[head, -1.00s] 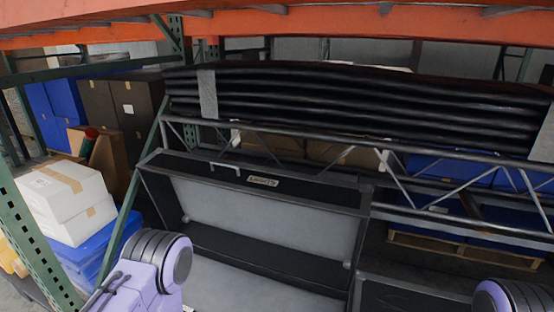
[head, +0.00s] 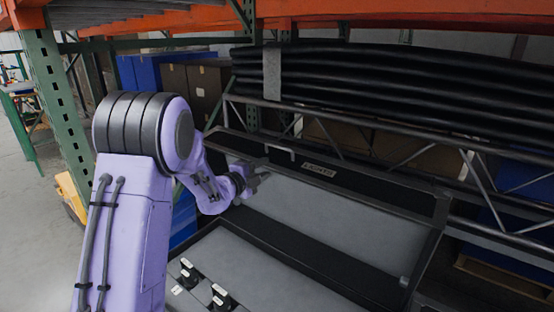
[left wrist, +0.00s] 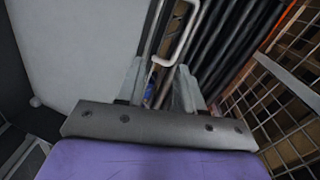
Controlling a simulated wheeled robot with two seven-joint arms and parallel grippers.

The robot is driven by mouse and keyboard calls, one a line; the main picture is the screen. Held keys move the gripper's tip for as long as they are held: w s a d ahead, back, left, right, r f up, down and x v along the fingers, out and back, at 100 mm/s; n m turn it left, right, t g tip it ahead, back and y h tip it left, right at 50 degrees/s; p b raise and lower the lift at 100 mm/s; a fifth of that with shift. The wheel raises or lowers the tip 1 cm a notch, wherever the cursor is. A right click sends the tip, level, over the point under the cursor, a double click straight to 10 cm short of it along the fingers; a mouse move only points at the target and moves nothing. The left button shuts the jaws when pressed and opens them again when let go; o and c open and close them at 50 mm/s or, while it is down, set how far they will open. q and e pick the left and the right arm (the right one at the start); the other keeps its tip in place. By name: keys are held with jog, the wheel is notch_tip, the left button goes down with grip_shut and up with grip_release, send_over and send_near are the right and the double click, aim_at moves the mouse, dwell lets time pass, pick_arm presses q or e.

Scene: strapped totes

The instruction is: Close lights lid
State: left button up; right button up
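The lights lid (head: 335,222) stands open and tilted back, its grey inner panel facing me. A small pale label (head: 320,170) and a light handle (head: 280,148) are on its dark upper edge strip. In the left wrist view the lid panel (left wrist: 85,50) fills the left, and the handle (left wrist: 183,36) lies just beyond the fingers. My left gripper (head: 264,176) is at the lid's left side, below the handle. In the left wrist view its two fingers (left wrist: 158,88) are apart with nothing clearly held between them. My right gripper is out of view.
The open case (head: 270,262) below the lid holds several black fittings (head: 205,285) at its near left. Black strapped rolls (head: 400,90) lie on a metal truss behind the lid. A green rack post (head: 60,120) stands left, with an orange beam overhead.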

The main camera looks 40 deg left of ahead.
aim_at(278, 147)
pick_arm(q)
jog(key=w+a+r, duration=0.1)
jog(key=w, duration=0.2)
jog(key=w+a+m+p, duration=0.1)
jog(key=w, duration=0.2)
jog(key=w+a+r+m+p, duration=0.1)
jog(key=w, duration=0.3)
jog(key=shift+r+t, duration=0.3)
jog(key=shift+t, duration=0.1)
jog(key=shift+c, duration=0.4)
jog(key=shift+s, duration=0.1)
grip_shut()
